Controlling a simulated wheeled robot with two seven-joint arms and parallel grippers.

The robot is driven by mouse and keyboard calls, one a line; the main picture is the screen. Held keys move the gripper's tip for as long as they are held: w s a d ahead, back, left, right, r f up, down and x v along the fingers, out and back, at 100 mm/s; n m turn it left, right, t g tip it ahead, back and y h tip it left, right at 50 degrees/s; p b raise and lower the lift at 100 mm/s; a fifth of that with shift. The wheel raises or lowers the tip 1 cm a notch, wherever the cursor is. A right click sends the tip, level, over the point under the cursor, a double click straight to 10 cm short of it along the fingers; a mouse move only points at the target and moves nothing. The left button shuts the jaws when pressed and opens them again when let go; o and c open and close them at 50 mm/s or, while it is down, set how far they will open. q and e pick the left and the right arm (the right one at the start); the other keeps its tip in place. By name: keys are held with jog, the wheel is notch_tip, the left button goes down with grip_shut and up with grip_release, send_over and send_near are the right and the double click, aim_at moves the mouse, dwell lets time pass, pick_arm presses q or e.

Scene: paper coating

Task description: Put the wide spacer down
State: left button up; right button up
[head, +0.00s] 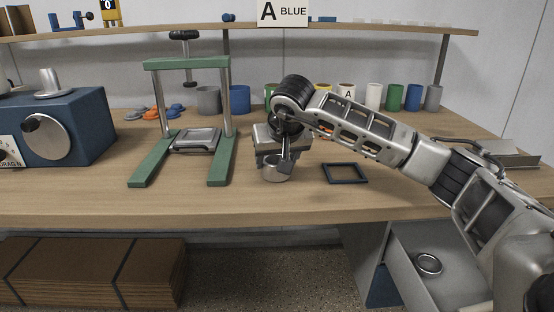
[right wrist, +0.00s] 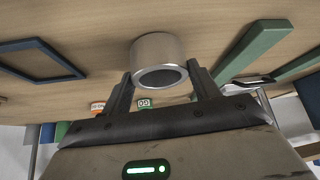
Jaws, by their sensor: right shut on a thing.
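The wide spacer (head: 274,173), a short silver metal ring with a dark opening, is between the fingers of my right gripper (head: 279,160). In the right wrist view the spacer (right wrist: 153,50) sits between the two dark fingertips (right wrist: 160,78), with the wooden table behind it. My right gripper is shut on it. The spacer is upright, at or just over the table; I cannot tell whether it touches. My left gripper is not in view.
A green-framed press (head: 150,165) stands to the left and a dark square frame (head: 345,173) lies to the right. Several coloured cups (head: 392,97) line the back. An open drawer (head: 450,285) below holds a metal ring (head: 428,264). The front table strip is clear.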

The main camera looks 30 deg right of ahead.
jog(key=shift+f, duration=0.15)
jog(key=o, duration=0.8)
jog(key=shift+o, duration=1)
jog(key=shift+s+r, duration=0.1)
jog(key=shift+r, duration=0.25)
jog(key=p+v, duration=0.1)
jog(key=v, duration=1)
jog(key=shift+r, duration=0.3)
